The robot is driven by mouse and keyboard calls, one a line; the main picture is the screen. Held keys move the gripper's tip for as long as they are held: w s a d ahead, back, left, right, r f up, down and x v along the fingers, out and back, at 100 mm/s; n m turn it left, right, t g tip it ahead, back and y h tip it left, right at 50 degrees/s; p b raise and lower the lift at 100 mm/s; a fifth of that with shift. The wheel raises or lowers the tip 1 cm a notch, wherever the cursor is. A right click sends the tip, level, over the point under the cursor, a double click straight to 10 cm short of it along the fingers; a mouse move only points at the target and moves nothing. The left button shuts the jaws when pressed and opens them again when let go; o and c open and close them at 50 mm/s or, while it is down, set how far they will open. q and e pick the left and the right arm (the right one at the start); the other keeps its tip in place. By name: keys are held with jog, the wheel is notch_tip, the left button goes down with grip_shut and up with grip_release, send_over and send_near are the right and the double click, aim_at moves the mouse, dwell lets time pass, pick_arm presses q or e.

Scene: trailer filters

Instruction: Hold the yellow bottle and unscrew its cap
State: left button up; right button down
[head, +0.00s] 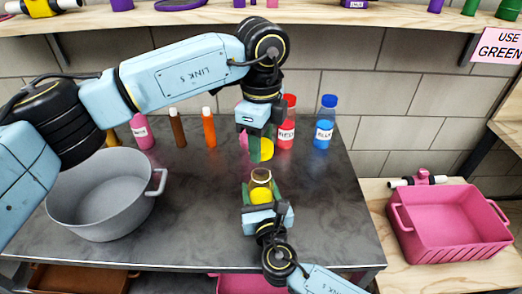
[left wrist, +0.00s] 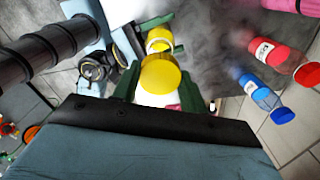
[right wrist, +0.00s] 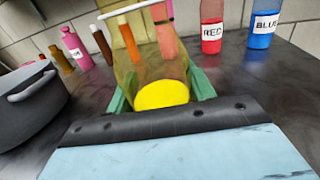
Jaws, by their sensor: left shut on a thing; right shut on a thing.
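The yellow bottle (head: 261,196) is a clear bottle with yellow in its lower part. It stands upright in my right gripper (head: 262,188), whose green fingers are shut on its sides. Its top is open. In the right wrist view the bottle (right wrist: 150,70) fills the space between the fingers. The yellow cap (head: 267,150) is apart from the bottle, a little above its mouth. My left gripper (head: 262,147) points down and is shut on the cap. The left wrist view shows the cap (left wrist: 161,76) between the green fingers, with the open bottle (left wrist: 159,40) beyond it.
A red bottle (head: 286,130) and a blue bottle (head: 324,132) stand at the back of the dark table (head: 320,220). Orange (head: 209,131), brown (head: 177,130) and pink (head: 142,132) bottles stand left. A grey pot (head: 100,215) is at left. A pink crate (head: 455,238) sits right.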

jog(key=shift+c, duration=2.3)
grip_release()
